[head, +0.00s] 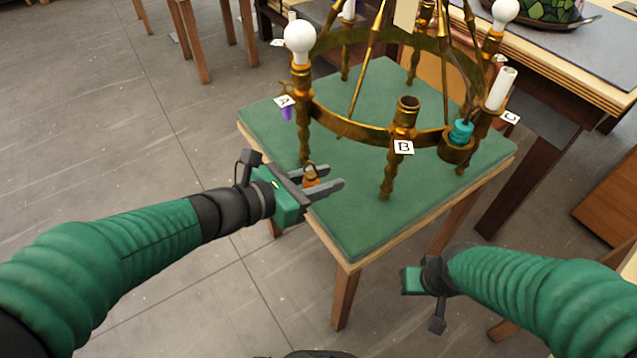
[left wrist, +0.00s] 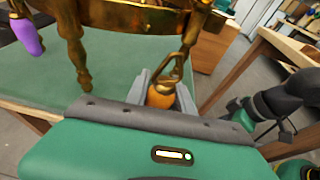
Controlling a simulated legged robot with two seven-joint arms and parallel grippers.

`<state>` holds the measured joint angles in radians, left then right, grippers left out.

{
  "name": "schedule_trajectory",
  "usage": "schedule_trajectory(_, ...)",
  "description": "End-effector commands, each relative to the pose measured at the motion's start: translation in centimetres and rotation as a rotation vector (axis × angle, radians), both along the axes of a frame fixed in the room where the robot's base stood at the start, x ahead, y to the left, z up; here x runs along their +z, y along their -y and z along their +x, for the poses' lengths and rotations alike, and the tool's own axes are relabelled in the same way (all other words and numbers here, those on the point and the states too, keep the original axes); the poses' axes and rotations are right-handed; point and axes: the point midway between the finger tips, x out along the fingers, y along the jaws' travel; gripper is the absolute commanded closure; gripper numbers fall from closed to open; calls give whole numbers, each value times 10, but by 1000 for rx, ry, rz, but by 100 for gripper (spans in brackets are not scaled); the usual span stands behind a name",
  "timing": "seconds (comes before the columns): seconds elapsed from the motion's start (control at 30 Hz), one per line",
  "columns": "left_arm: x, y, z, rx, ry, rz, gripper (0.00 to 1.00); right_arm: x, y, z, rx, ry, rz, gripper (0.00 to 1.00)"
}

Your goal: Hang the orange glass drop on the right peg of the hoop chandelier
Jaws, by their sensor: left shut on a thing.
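The brass hoop chandelier (head: 352,130) stands on the green-topped table, with tags A, B and C on it. My left gripper (head: 325,181) is at the table's near left edge, below the hoop between tags A and B. It is shut on the orange glass drop (head: 311,178), whose brass loop points up. In the left wrist view the orange drop (left wrist: 161,97) sits between the fingers. A brass part stands right above its loop; I cannot tell whether they touch. A purple drop (head: 287,113) hangs below tag A. My right gripper (head: 412,281) is low at the right; its fingers do not show clearly.
The green tabletop (head: 345,225) is clear in front of the chandelier. White bulbs (head: 300,37) stand on the hoop. A wooden bench (head: 560,70) is behind at the right.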

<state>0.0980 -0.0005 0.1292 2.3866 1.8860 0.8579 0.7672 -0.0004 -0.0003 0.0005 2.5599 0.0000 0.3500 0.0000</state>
Motion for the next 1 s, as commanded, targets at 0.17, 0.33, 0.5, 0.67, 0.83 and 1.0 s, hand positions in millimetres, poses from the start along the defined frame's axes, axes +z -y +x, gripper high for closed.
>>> schedule_trajectory(0.17, -1, 5, 9, -1, 0, -1, 100, -2, 0, 0, -1, 0, 0, 100)
schedule_trajectory(0.33, -1, 9, 19, -1, 1, -3, 100, -2, 0, 0, -1, 0, 0, 100)
schedule_trajectory(0.5, -2, 14, 27, -1, 0, -1, 100, -3, 0, 0, -1, 0, 0, 100)
schedule_trajectory(0.67, -2, 19, 36, -2, 0, -3, 100, -4, 0, 0, -1, 0, 0, 100)
schedule_trajectory(0.83, -3, 24, 45, -1, 0, 0, 100, -3, 0, 0, -1, 0, 0, 100)
schedule_trajectory(1.0, -3, 29, 54, -2, -1, -2, 100, -3, 0, 0, -1, 0, 0, 100)
